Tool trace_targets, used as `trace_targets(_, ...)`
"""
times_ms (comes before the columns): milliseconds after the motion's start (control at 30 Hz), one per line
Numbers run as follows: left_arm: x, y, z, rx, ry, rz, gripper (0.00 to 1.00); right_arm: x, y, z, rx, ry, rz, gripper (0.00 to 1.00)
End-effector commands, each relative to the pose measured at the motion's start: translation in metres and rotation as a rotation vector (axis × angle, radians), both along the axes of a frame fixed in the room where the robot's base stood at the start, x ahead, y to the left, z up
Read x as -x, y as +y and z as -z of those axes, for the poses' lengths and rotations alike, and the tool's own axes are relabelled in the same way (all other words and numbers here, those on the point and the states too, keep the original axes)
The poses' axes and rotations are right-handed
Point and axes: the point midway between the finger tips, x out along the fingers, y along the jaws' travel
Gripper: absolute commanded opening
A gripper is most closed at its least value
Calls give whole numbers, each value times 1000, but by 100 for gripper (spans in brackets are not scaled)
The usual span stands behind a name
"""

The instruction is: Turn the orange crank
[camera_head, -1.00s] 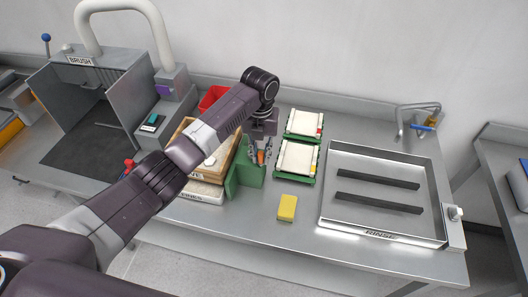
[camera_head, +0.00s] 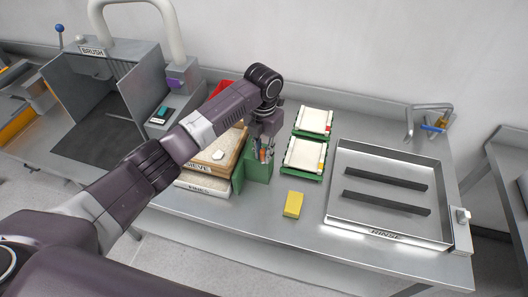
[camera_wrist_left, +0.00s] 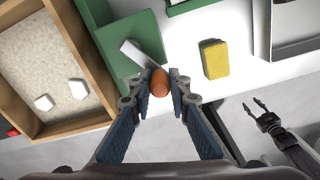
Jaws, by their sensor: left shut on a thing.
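The orange crank knob (camera_wrist_left: 161,83) sits at the end of a pale crank arm (camera_wrist_left: 140,55) on the green box (camera_wrist_left: 122,32). In the head view the green box (camera_head: 259,171) stands on the bench just below my left gripper (camera_head: 264,148). In the left wrist view my left gripper (camera_wrist_left: 161,78) has its fingertips on both sides of the orange knob and is shut on it. The knob is mostly hidden by the fingers in the head view. My right gripper (camera_wrist_left: 255,108) shows at the right of the left wrist view, open and empty, away from the crank.
Left of the green box stands a wooden sieve tray (camera_head: 221,161) with white pieces. A yellow sponge (camera_head: 293,204) lies to the right in front. Two green-framed trays (camera_head: 303,157) and the rinse basin (camera_head: 392,240) are farther right. Bare bench lies around the sponge.

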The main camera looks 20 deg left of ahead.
Motion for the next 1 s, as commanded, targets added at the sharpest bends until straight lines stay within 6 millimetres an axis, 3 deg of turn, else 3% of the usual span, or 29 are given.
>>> trace_targets(133,-1,1,-1,-2,-2,-3,0,0,0,0,0,0,0,40)
trace_targets(167,-1,1,-1,-2,-2,-3,19,0,0,0,0,0,0,40)
trace_targets(300,-1,1,-1,-2,-2,-3,34,0,0,0,0,0,0,40)
trace_targets(667,-1,0,-5,0,-2,-2,35,0,-4,0,4,0,-2,40)
trace_targets(767,-1,1,-17,1,-3,-2,35,0,-3,0,3,0,-1,40)
trace_targets(1000,-2,1,-68,0,-5,-3,35,0,-1,0,1,0,-1,40)
